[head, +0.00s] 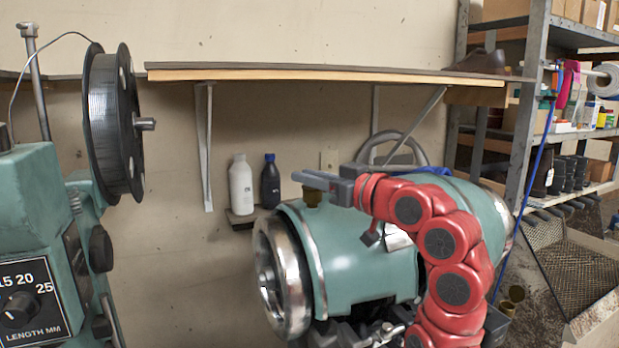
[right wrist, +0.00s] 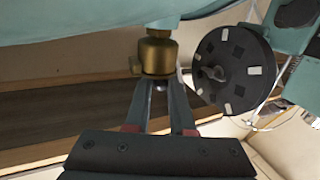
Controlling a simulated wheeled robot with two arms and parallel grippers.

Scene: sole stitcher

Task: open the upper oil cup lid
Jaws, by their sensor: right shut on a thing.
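The upper oil cup (right wrist: 157,52) is a small brass cylinder on the teal machine body. In the right wrist view it hangs from the teal surface at the top, so that view looks upside down. In the head view the cup (head: 312,198) stands on top of the teal drum, partly hidden under my fingers. My right gripper (head: 318,180) reaches over it from the right. In the right wrist view its fingertips (right wrist: 158,84) are at the cup's lid end, shut on the lid. How far the lid is raised cannot be told. My left gripper is not in view.
The teal drum (head: 362,262) with a shiny metal ring lies under my right arm. A black spool (head: 112,122) stands at the left. A wall shelf (head: 330,74) runs above the cup. Two bottles (head: 241,185) stand behind it on a small ledge.

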